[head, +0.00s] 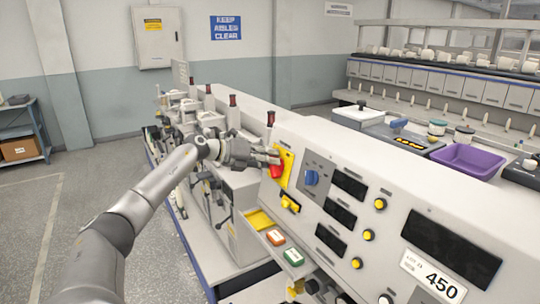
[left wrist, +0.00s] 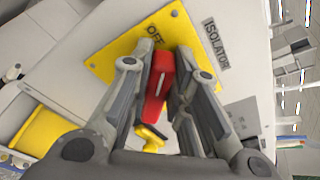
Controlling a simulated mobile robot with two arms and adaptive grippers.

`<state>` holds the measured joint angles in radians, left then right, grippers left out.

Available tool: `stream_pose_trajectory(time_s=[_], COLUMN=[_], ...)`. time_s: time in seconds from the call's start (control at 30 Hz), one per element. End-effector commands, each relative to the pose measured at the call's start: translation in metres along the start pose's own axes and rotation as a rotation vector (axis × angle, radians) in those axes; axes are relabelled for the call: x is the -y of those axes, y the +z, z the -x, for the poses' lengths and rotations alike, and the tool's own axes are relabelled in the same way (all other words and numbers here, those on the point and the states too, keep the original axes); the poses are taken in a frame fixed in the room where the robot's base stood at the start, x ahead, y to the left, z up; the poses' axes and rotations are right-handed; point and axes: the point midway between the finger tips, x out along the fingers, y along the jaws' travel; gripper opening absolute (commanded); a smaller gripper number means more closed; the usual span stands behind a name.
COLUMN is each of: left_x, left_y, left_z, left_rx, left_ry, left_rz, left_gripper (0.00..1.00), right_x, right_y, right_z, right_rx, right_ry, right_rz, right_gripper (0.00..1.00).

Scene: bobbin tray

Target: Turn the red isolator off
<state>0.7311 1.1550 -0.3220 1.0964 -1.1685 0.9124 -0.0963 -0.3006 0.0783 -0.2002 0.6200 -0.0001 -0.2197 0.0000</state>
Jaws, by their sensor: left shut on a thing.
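The red isolator handle (head: 275,170) sits on a yellow plate (head: 288,163) at the left end of the machine's front panel. In the left wrist view, the red handle (left wrist: 158,85) stands between the fingers, its long side running nearly up the picture. The word OFF shows on the yellow plate (left wrist: 108,60) just beyond the handle's upper end; an ISOLATOR label (left wrist: 216,44) is beside the plate. My left gripper (head: 272,157) is shut on the handle. Its fingers hide part of the plate, and no ON mark shows. My right gripper is not in view.
A purple bin (head: 470,159) stands behind.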

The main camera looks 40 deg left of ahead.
Motion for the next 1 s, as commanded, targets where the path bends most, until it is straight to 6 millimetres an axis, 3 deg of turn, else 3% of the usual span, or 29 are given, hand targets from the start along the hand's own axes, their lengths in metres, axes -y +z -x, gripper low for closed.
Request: stream_pose_trajectory(time_s=[0.6,1.0], left_x=[-0.012,-0.016], left_y=[-0.002,-0.005], left_z=[0.000,0.000], left_rx=[0.002,0.003], left_ry=[-0.080,-0.109], left_rz=[0.550,0.740], left_gripper=[0.00,0.00], right_x=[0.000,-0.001], right_y=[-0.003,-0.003], right_z=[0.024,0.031], right_rx=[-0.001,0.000], right_ry=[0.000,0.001], right_rz=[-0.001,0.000], right_gripper=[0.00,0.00])
